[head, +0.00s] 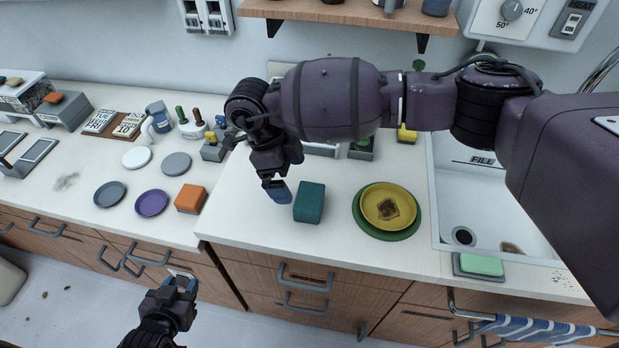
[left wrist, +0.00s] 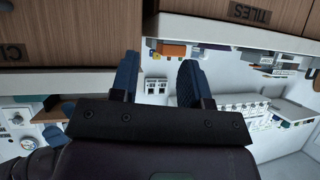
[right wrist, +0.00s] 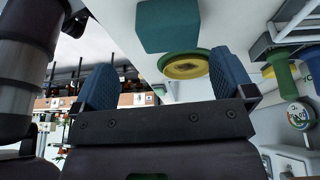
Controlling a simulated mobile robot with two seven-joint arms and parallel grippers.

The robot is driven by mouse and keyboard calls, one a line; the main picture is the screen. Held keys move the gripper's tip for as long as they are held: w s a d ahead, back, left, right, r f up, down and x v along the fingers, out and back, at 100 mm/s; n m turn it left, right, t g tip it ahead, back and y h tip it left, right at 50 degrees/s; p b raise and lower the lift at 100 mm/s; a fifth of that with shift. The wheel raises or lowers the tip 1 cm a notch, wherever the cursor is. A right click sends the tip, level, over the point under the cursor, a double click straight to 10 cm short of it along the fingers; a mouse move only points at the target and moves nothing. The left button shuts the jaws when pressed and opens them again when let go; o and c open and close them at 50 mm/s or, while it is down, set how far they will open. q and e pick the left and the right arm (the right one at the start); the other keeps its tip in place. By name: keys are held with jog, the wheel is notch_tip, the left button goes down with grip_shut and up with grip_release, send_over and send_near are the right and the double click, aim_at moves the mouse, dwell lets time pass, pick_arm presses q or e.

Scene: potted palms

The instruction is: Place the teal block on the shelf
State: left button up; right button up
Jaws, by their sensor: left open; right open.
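The teal block (head: 309,203) stands on the white counter near its front edge. It also shows in the right wrist view (right wrist: 167,26), beyond the space between the fingers and not touching them. My right gripper (head: 282,178) is open and empty, just left of the block in the head view. The wooden shelf (head: 345,15) is on the wall at the top of the head view; only its lower part shows. My left gripper (head: 180,281) is open and empty, low in front of the drawers and well away from the block.
A yellow bowl on a green plate (head: 357,222) stands right of the block, left of the sink (head: 500,215). An orange block (head: 190,198), a purple disc (head: 151,203) and grey discs lie on the left counter. My right arm hides part of the back counter.

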aim_at(309, 196)
jog(key=shift+t+h, duration=0.3)
jog(key=shift+h, duration=0.1)
jog(key=d+f, duration=0.2)
jog(key=f, duration=0.1)
jog(key=shift+w+d+f, duration=0.2)
jog(key=shift+d, duration=0.1)
jog(key=shift+d+f+p, duration=0.2)
jog(key=shift+f+p, duration=0.15)
jog(key=shift+f, duration=0.2)
jog(key=p+x, duration=0.1)
jog(key=x, duration=0.3)
jog(key=shift+s, duration=0.2)
jog(key=shift+d+f, duration=0.1)
jog(key=shift+f, duration=0.35)
jog(key=c, duration=0.8)
pick_arm(q)
jog(key=shift+s+a+r, duration=0.1)
jog(key=shift+s+r, duration=0.2)
jog(key=shift+r, duration=0.45)
pick_arm(e)
jog(key=shift+c, duration=0.2)
jog(key=shift+r, duration=0.15)
